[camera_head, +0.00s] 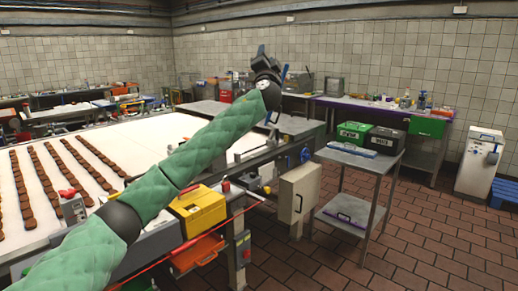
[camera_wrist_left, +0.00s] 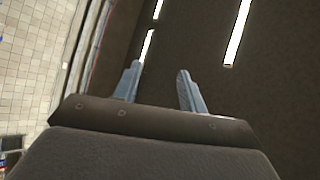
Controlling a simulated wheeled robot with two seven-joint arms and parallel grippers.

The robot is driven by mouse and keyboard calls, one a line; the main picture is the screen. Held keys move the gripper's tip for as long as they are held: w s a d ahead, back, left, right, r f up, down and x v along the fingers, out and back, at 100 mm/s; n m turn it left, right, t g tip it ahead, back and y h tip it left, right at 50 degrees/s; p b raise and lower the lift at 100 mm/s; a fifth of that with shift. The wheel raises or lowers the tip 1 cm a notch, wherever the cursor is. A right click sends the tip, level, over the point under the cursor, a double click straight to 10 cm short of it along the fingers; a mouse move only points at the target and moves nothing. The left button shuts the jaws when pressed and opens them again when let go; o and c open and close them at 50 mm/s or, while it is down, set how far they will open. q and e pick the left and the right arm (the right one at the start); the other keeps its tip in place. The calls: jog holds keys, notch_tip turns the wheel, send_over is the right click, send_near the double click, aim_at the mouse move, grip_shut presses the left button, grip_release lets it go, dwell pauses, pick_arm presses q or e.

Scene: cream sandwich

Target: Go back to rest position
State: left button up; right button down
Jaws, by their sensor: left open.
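My left arm, in a green padded sleeve, comes in from the lower left of the head view and reaches up across the conveyor. My left gripper (camera_head: 274,62) is raised high against the tiled wall, apart from any surface. In the left wrist view my left gripper (camera_wrist_left: 160,84) shows its two grey fingers spread apart with nothing between them. Behind them are the dark ceiling and bright strip lights. My right gripper is not in either view.
A white conveyor (camera_head: 135,137) with rows of brown biscuits (camera_head: 70,165) lies at the left. A yellow box (camera_head: 199,210) sits at its edge. Brown tiled floor (camera_head: 430,240) is clear at the right.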

pick_arm(q)
jog(key=s+a+f+n+g+h, duration=0.1)
jog(key=s+a+f+n+g, duration=0.35)
jog(key=s+f, duration=1.4)
jog(key=s+a+f+n+g, duration=0.1)
jog(key=s+a+f+g, duration=0.55)
jog(key=s+f, duration=1.2)
jog(key=s+a+f+n+g+h, duration=0.1)
jog(key=s+a+f+n+g, duration=0.7)
jog(key=f, duration=1.7)
jog(key=s+d+f+m+g, duration=0.1)
jog(key=s+f+m, duration=0.1)
jog(key=s+f, duration=0.6)
jog(key=s+d+f+m+g, duration=0.1)
jog(key=s+f, duration=0.8)
jog(key=s, duration=0.9)
jog(key=shift+d+f+m+g+y, duration=0.25)
jog(key=shift+d+m+g+y, duration=0.1)
jog(key=shift+m+g, duration=0.25)
